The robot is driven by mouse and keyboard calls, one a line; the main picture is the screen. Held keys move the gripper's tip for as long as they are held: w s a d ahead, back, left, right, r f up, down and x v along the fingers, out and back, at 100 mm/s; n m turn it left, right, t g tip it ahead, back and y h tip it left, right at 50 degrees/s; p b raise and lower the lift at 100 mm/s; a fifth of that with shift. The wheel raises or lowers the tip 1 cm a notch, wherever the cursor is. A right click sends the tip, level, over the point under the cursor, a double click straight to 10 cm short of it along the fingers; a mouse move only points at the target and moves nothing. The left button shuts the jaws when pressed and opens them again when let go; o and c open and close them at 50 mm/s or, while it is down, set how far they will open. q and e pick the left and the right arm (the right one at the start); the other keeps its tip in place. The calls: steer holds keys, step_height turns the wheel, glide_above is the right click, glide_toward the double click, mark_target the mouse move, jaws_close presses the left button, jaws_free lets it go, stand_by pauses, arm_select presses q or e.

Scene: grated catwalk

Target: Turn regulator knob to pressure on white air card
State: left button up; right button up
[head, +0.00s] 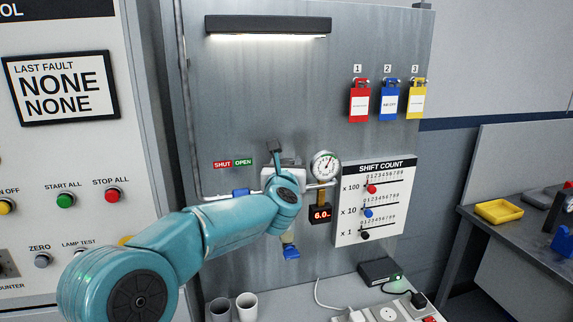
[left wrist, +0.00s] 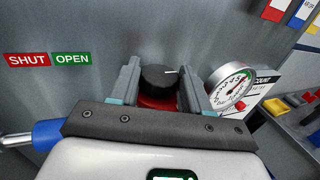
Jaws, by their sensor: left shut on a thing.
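The black regulator knob (left wrist: 158,75), with a white pointer line toward the right, sits above a red collar in the left wrist view. My left gripper (left wrist: 160,84) has a finger on each side of the knob and is shut on it. In the head view my wrist hides the knob. A round white pressure gauge (head: 325,165) is just right of the gripper; it also shows in the left wrist view (left wrist: 232,87). A display below it (head: 320,213) appears to read 6.0. I cannot make out a white air card. My right gripper is not in view.
A SHUT/OPEN label (head: 233,163) is left of the gripper, above a pipe with a blue fitting (head: 240,192). A shift count board (head: 374,200) is close on the right. Cups (head: 246,305) stand below.

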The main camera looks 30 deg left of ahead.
arm_select(q)
steer(key=n+g+y, duration=0.2)
steer(key=y, duration=0.1)
steer(key=n+g+y, duration=0.1)
steer(key=shift+w+d+n+g, duration=0.25)
steer(key=shift+d+n+g, duration=0.05)
steer(key=shift+w+n+g+y, duration=0.1)
steer(key=shift+n+g+y, duration=0.7)
steer(key=shift+g+y, duration=0.2)
steer(key=n+g+y+p, duration=0.1)
steer(key=n+g+p, duration=0.1)
steer(key=shift+w+d+r+g, duration=0.1)
steer(key=shift+g, duration=0.2)
steer(key=shift+n+g+y+p, duration=0.7)
steer(key=shift+n+g+p, duration=0.15)
steer(key=shift+g, duration=0.35)
